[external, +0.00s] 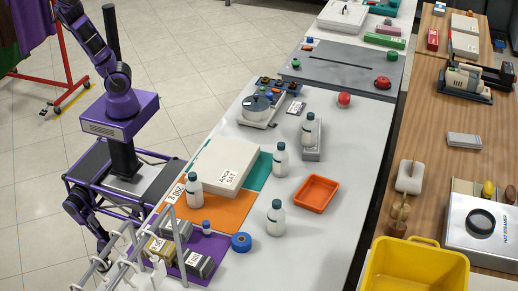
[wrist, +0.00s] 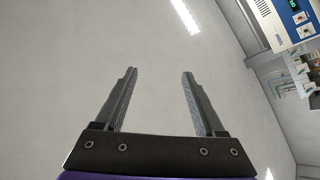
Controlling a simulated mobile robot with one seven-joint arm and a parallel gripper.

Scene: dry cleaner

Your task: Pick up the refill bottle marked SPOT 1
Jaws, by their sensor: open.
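Several white bottles with dark caps stand upright on the white counter in the external view. One bottle (external: 195,191) is on the orange mat, one bottle (external: 280,161) is right of the white box, one bottle (external: 276,219) is nearer the front, and one bottle (external: 308,131) is at a grey block. Their markings are too small to read, so I cannot tell which is SPOT 1. My gripper (wrist: 160,75) is open and empty in the wrist view, facing a pale ceiling. My arm rises out of the external view at upper left, away from the bottles.
An orange tray (external: 316,193), a white box (external: 223,164), a blue roll (external: 241,242) and a round scale-like device (external: 257,109) stand around the bottles. Metal rails (external: 175,240) are at the near-left edge. A yellow tub (external: 414,270) is at right.

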